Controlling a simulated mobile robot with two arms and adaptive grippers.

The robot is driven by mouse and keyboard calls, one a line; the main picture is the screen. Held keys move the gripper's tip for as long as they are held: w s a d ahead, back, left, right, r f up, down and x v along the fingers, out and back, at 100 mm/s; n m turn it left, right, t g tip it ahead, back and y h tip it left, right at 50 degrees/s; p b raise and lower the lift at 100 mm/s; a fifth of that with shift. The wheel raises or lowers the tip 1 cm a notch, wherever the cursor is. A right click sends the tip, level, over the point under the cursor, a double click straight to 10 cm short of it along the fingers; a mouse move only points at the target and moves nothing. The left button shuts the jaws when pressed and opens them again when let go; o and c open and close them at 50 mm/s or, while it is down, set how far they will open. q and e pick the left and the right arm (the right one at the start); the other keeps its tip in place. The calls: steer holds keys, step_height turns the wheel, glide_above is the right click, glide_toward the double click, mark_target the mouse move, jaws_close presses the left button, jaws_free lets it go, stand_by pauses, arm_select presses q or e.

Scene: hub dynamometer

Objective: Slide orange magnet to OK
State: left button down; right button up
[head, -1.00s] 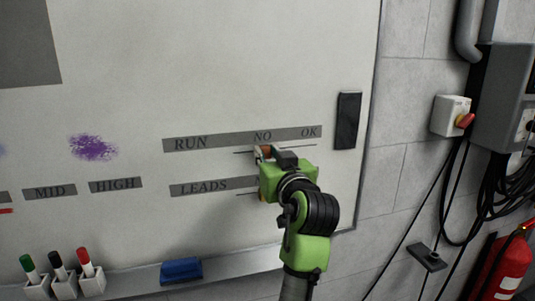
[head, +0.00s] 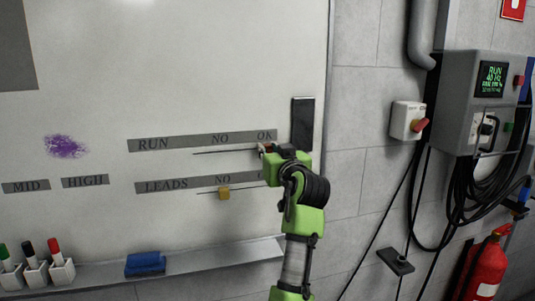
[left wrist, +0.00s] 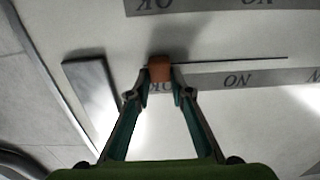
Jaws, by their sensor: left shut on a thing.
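The orange magnet (left wrist: 159,68) is a small block on the whiteboard, on the thin line below the RUN strip (head: 153,144). It sits beneath the OK label (head: 265,135), close to that line's right end in the head view. My left gripper (head: 265,149) is shut on the magnet. In the left wrist view, its two fingertips (left wrist: 159,76) hold the magnet from both sides beside the upside-down OK label. In the head view the gripper hides most of the magnet. My right gripper is not in view.
A yellow magnet (head: 223,193) sits under NO on the LEADS line (head: 210,191). A black bar (head: 302,124) is on the board right of OK, just beyond my gripper. The tray below holds a blue eraser (head: 145,264) and markers. A red-knobbed switch box (head: 408,121) is on the wall.

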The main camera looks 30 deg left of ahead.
arm_select(q)
steer(key=shift+r, duration=0.15)
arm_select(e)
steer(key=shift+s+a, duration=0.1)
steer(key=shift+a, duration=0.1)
arm_select(q)
steer(key=c, duration=2)
jaws_free()
steer(key=shift+d, duration=0.1)
steer(key=shift+o, duration=1.1)
steer(key=shift+w, duration=0.3)
steer(key=shift+f, duration=0.2)
steer(key=v, duration=0.7)
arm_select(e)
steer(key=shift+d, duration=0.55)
arm_select(q)
steer(key=shift+s+d+f, duration=0.1)
steer(key=shift+d, duration=0.05)
